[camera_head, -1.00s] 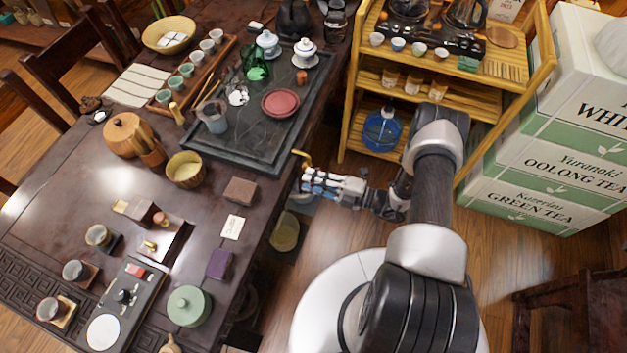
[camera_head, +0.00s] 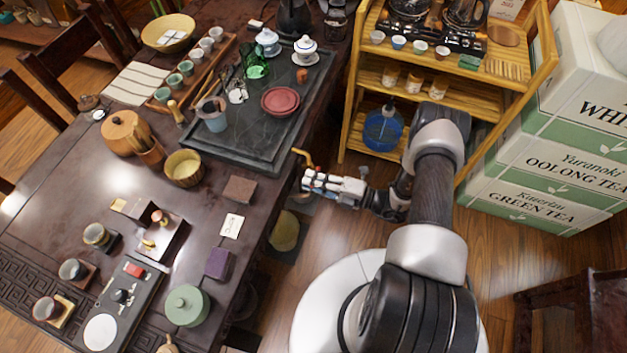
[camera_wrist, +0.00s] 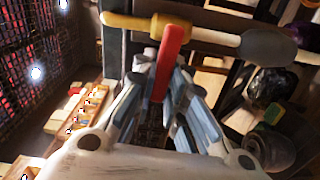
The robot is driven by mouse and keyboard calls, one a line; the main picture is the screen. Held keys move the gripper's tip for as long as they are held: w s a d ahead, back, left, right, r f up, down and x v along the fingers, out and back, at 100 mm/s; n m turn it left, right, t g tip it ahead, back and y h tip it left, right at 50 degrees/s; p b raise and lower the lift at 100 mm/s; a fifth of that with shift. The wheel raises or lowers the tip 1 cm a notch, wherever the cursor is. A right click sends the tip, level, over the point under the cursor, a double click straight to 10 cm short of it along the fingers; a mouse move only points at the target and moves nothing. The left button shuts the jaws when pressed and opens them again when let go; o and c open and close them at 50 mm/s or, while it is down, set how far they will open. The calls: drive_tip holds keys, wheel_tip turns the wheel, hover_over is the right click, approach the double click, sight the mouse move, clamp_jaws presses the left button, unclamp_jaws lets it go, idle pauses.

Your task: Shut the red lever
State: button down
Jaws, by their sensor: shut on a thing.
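A red lever (camera_wrist: 170,62) sits against a yellow brass tap pipe (camera_wrist: 147,22) in the wrist view. The two blue-grey fingers of my gripper (camera_wrist: 164,88) lie on either side of the lever and are shut on it. In the head view my gripper (camera_head: 312,180) is beside the right edge of the dark table, just below the bent brass pipe, with only a speck of the lever showing there. The fingers hide part of the lever's lower end.
The dark tea table (camera_head: 60,200) fills the left, with a black stone tray (camera_head: 265,150), cups and a green lidded pot (camera_head: 187,306). A wooden shelf (camera_head: 470,95) and stacked tea boxes (camera_head: 560,160) stand right. Open floor lies beside the table.

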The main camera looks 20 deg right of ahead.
drive_tip(key=shift+f+n, duration=0.2)
drive_tip(key=shift+n, duration=0.3)
drive_tip(key=c, duration=1.9)
unclamp_jaws()
drive_tip(key=shift+d, duration=0.1)
drive_tip(key=v, duration=1.2)
